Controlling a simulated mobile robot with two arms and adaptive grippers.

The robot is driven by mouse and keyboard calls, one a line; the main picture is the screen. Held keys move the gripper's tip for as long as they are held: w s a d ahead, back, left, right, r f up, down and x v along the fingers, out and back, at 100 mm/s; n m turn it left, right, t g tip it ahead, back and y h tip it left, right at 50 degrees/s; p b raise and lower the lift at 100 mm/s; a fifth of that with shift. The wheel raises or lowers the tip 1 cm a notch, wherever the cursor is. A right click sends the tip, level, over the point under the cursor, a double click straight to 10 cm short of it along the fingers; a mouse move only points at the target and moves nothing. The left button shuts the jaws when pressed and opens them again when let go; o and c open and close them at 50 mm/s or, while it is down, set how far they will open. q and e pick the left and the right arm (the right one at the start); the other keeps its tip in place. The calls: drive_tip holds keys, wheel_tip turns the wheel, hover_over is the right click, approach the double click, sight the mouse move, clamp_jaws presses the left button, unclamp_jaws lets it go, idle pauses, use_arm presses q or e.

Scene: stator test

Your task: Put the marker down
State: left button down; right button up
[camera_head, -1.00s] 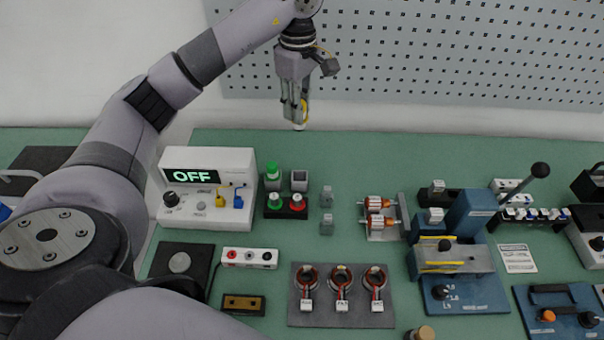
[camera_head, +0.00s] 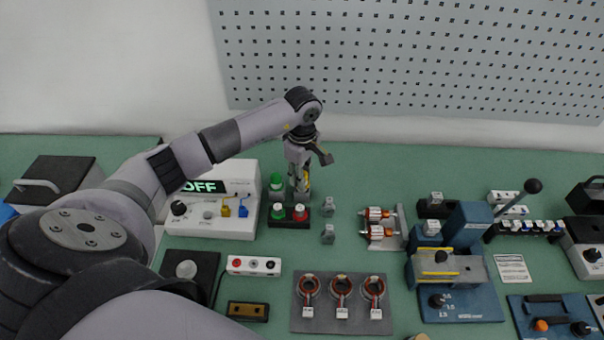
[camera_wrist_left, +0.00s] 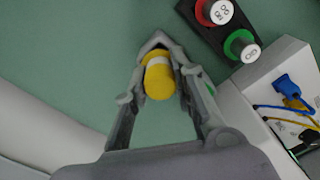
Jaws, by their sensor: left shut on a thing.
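The marker (camera_wrist_left: 158,82) shows in the left wrist view as a yellow cylinder with a white band, seen nearly end-on. My left gripper (camera_wrist_left: 157,45) is shut on it, one finger on each side. In the head view my left gripper (camera_head: 302,192) points down at the back of the green bench, just behind a small black block with green and red round parts. A bit of the yellow marker (camera_head: 307,178) shows between the fingers. Its lower end is hard to make out, so I cannot tell whether it touches the bench. My right gripper is not in view.
The black block (camera_head: 289,222) and a white power box reading OFF (camera_head: 240,229) are close by on the front and left. A green-topped piece (camera_head: 276,183) is just left of the gripper. Small grey pieces (camera_head: 328,204) stand on the right. Bench behind is clear.

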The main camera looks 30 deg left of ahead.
use_arm(q)
drive_tip(key=shift+f, duration=0.3)
drive_tip(key=shift+f, duration=0.1)
drive_tip(key=shift+f+b, duration=0.35)
drive_tip(key=shift+b, duration=0.25)
drive_tip(key=c, duration=1.4)
unclamp_jaws()
drive_tip(key=shift+o, duration=0.2)
drive_tip(key=shift+r, duration=0.15)
drive_tip(key=shift+r+p, duration=0.3)
drive_tip(key=shift+p, duration=0.2)
drive_tip(key=shift+r, duration=0.3)
wheel_tip(320, 180, up, 12)
drive_tip(key=b, duration=0.3)
drive_tip(key=shift+f, duration=0.25)
drive_tip(key=shift+s+f, duration=0.1)
